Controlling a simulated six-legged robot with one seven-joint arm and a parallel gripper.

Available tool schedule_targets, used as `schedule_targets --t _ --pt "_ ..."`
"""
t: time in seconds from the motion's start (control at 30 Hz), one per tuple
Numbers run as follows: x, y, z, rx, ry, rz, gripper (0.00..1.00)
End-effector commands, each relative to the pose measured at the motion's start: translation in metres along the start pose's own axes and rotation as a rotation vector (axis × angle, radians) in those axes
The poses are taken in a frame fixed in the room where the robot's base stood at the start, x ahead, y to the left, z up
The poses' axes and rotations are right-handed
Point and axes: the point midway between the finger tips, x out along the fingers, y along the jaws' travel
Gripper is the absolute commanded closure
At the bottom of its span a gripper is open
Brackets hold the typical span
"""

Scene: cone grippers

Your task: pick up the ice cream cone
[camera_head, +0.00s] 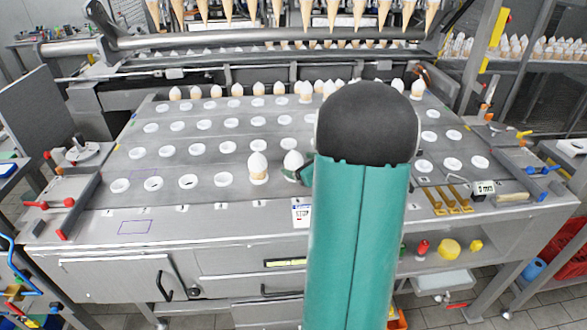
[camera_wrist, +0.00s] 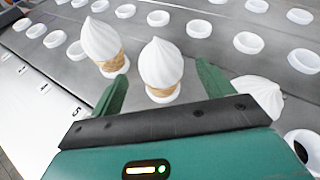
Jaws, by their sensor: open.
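An ice cream cone with a white swirl top (camera_wrist: 160,62) stands upright in a white ring holder, between and just beyond the fingertips of my gripper (camera_wrist: 163,78). The green fingers are open and apart, with nothing held. A second cone (camera_wrist: 100,42) stands upright to the left, near the left finger. A third white swirl top (camera_wrist: 258,96) shows right of the right finger, its lower part hidden. In the head view, two cones (camera_head: 258,168) (camera_head: 293,161) stand in the front row beside a green fingertip; my arm hides the rest of the gripper.
The grey metal table (camera_head: 200,160) holds rows of mostly empty white ring holders (camera_head: 188,181). A row of cones (camera_head: 237,90) stands along the back. More cones hang point down (camera_head: 333,12) above a metal bar. Brass clamps (camera_head: 447,201) sit at front right.

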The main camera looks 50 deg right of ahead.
Motion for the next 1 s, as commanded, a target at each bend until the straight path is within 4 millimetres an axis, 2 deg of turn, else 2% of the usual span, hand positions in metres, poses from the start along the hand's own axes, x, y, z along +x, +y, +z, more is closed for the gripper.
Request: schedule_targets --t 0.3,0.4,0.6,0.67,0.8,1.0 --pt "0.046 -0.001 0.0 0.001 0.0 0.002 0.2" --pt "0.053 -0.001 0.001 0.0 -0.001 0.001 0.2" --pt "0.053 -0.002 0.001 0.0 0.0 0.001 0.2" --pt "0.053 -0.002 0.001 0.0 0.0 0.001 0.3" --pt "0.053 -0.002 0.001 0.0 0.0 0.001 0.58" --pt "0.053 -0.002 0.001 0.0 -0.001 0.0 0.58"
